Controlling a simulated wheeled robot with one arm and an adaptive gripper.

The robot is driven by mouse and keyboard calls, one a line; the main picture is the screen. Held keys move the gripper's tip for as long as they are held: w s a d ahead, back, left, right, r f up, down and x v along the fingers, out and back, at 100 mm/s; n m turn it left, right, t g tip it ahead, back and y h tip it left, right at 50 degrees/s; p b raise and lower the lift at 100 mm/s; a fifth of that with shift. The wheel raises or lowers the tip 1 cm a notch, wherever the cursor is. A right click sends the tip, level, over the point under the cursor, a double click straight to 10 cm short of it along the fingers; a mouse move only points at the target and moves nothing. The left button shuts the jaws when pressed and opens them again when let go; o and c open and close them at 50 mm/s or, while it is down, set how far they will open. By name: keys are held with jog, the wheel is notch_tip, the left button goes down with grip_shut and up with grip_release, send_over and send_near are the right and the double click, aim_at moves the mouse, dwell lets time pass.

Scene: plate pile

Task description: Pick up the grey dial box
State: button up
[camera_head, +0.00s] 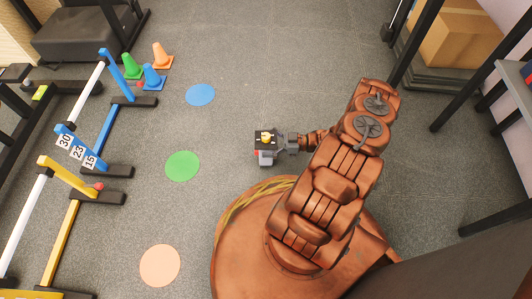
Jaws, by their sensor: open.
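My copper arm reaches left over my round base, and my gripper (265,146) is at its end, near the middle of the picture. The gripper is small, black and grey, with a yellow patch on top and a bit of red at its left. Its jaws are open, but the fingers are hard to make out from above. I cannot make out a grey dial box for certain. It may be hidden under the gripper or my arm, or be too small to tell from the gripper's grey parts.
Blue (200,94), green (183,166) and peach (160,265) discs lie on the grey floor left of my gripper. Hurdles (88,180) and small cones (153,77) stand farther left. A cardboard box (460,38) is at the upper right. The floor above my gripper is clear.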

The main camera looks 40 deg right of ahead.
grip_shut()
dwell(0.8)
